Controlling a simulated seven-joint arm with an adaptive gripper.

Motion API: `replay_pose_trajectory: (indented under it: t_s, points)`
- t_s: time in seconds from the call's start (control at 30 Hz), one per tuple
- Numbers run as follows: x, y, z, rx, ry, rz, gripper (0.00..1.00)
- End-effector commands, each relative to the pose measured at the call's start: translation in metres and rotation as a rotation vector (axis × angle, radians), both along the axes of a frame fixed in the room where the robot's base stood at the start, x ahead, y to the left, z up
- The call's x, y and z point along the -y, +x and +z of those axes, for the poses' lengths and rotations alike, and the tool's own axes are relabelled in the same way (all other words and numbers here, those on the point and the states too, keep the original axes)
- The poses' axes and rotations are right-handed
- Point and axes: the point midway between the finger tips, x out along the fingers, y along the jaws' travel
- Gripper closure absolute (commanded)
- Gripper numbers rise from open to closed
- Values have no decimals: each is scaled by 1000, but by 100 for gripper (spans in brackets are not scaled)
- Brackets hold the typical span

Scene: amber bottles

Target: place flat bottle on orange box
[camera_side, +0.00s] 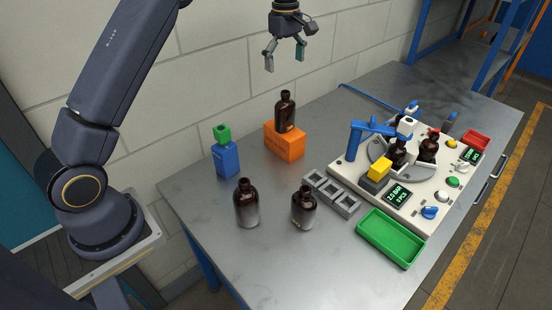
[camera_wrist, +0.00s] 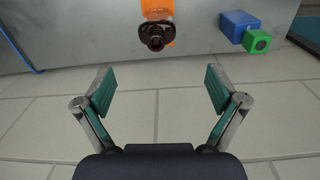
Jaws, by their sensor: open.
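A dark amber bottle (camera_side: 285,112) stands upright on top of the orange box (camera_side: 284,147), near the back edge of the table. It looks narrow from the side; the wrist view shows this bottle (camera_wrist: 156,36) from above with the orange box (camera_wrist: 156,8) behind it, and its outline there is wider than deep, so it looks like the flat bottle. My gripper (camera_side: 285,60) is open and empty, high above the bottle and clear of it. Its spread fingers also show in the wrist view (camera_wrist: 158,84), with nothing between them.
A blue block (camera_side: 227,160) with a green block (camera_side: 222,134) on it stands left of the box. Two amber bottles (camera_side: 247,207) (camera_side: 303,208) stand in front, beside a grey rack (camera_side: 332,193). A green tray (camera_side: 390,238) and a machine (camera_side: 345,172) holding bottles occupy the right.

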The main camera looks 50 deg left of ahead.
Motion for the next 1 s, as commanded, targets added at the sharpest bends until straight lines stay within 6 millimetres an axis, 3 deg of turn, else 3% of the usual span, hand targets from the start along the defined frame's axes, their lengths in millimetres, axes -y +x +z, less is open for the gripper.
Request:
replay_pose_trajectory:
  t_s: [0.13,0.2,0.3,0.4,0.6,0.7,0.83,1.0]
  points:
    - [21,-42,54,81,17,-227,5]
    - [34,-74,78,126,37,-377,5]
    - [51,-125,100,192,79,-597,5]
    - [67,-180,108,251,134,-816,5]
    - [87,-276,87,341,269,-1210,5]
    - [92,-306,69,364,327,-1344,5]
    - [94,-326,53,377,373,-1444,5]
    - [95,-331,48,378,384,-1474,5]
